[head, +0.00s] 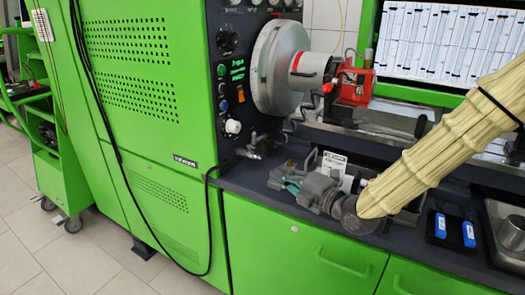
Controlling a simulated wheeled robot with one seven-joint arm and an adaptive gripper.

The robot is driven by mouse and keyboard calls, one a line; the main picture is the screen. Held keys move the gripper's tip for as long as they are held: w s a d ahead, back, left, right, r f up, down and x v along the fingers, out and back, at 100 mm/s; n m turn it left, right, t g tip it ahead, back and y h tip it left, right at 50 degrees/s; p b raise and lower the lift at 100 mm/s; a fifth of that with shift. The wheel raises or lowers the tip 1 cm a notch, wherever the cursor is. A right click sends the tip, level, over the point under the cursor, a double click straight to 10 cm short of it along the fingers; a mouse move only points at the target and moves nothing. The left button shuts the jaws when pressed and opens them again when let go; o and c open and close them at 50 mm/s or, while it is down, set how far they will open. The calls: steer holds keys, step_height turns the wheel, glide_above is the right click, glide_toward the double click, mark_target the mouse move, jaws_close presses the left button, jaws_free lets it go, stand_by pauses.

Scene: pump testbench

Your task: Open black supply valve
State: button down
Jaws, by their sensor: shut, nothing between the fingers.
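My arm in its beige sleeve comes in from the right. It ends in a grey wrist and my gripper (279,180), which is low over the dark bench top and points left. The gripper is shut and empty. A small dark metal fitting (258,146), which may be the black supply valve, sits at the foot of the black control panel, above and left of the gripper and apart from it. I cannot tell how its handle is turned. The wrist and arm hide part of the bench top.
The green test bench has a black control panel (231,80) and a big silver drum (279,68). A black tray with blue items (468,234) and a metal basin (507,232) lie at the right. A black cable hangs down the green cabinet (140,120).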

steer(key=x, duration=1)
steer(key=w, duration=0.1)
steer(key=w+d, duration=0.1)
steer(key=shift+w+d+p, duration=0.2)
steer(key=shift+w+p, duration=0.05)
steer(key=shift+p, duration=0.1)
steer(key=shift+w+d, duration=0.25)
steer(key=shift+w, duration=0.25)
steer(key=shift+w+d+b, duration=0.65)
steer(key=shift+w+d, duration=0.05)
steer(key=shift+d, duration=0.05)
steer(key=shift+w+d+r, duration=0.15)
steer(key=shift+d, duration=0.1)
steer(key=shift+d+r, duration=0.1)
steer(key=shift+d, duration=0.05)
